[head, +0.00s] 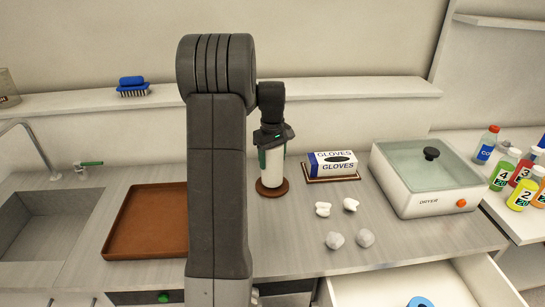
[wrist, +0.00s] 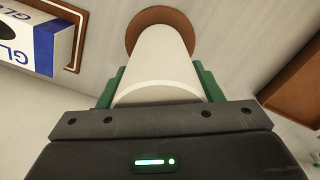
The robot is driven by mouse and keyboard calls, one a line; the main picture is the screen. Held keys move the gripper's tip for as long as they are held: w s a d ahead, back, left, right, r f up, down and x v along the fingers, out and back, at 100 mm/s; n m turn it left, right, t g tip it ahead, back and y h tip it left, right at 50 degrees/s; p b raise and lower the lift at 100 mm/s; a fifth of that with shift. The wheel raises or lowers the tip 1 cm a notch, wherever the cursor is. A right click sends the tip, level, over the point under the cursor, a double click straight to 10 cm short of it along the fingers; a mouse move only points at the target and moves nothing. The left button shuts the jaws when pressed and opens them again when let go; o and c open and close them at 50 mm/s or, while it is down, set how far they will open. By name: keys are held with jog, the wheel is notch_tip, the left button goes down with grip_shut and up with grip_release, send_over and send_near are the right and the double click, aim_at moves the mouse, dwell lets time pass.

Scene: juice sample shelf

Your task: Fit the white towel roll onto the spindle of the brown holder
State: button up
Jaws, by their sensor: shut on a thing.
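The white towel roll (head: 272,168) stands upright over the round brown base of the holder (head: 272,188). My gripper (head: 272,152) is shut on the upper part of the roll, its green fingers on either side. In the wrist view the roll (wrist: 165,62) runs from my gripper (wrist: 158,85) toward the brown holder base (wrist: 152,18), which shows around its far end. The spindle is not visible. I cannot tell whether the roll's lower end touches the base.
A gloves box (head: 332,165) stands close to the right. Crumpled white pieces (head: 351,204) and grey lumps (head: 335,240) lie in front. A brown tray (head: 147,222) is left, a white dryer (head: 428,178) right. An open drawer (head: 385,290) juts out at the front. A wall shelf (head: 340,90) runs behind.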

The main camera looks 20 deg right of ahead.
jog(key=shift+f, duration=0.45)
jog(key=o, duration=1.2)
notch_tip(320, 180, up, 14)
jog(key=shift+f+b, duration=0.1)
jog(key=shift+b, duration=0.55)
notch_tip(320, 180, down, 14)
jog(key=shift+r+p, duration=0.2)
jog(key=shift+p, duration=0.25)
jog(key=shift+r, duration=0.3)
